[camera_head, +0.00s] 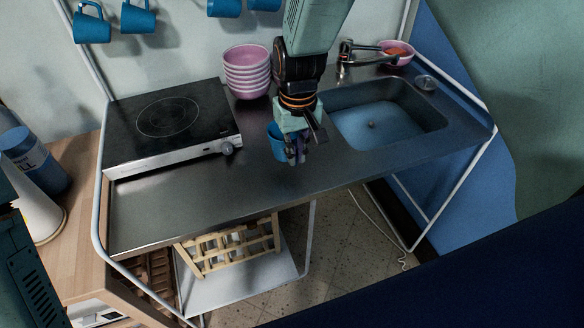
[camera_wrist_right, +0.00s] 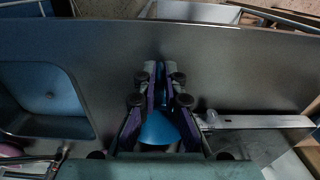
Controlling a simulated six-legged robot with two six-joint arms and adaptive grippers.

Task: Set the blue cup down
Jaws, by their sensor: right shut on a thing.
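My right gripper (camera_head: 296,150) reaches down from the top of the head view over the metal counter, between the hotplate and the sink. It is shut on the blue cup (camera_head: 276,142), which shows beside and partly behind the fingers. In the right wrist view the blue cup (camera_wrist_right: 160,128) lies between the fingers of the right gripper (camera_wrist_right: 160,75). The cup is low over the counter (camera_head: 210,190); I cannot tell whether its base touches. My left gripper is not in view.
A hotplate (camera_head: 165,118) stands to the left and a sink (camera_head: 390,125) lies to the right. A stack of pink bowls (camera_head: 247,72) stands behind. Several blue cups (camera_head: 92,27) hang on the wall. The counter's front strip is clear. A wooden rack (camera_head: 230,247) sits below.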

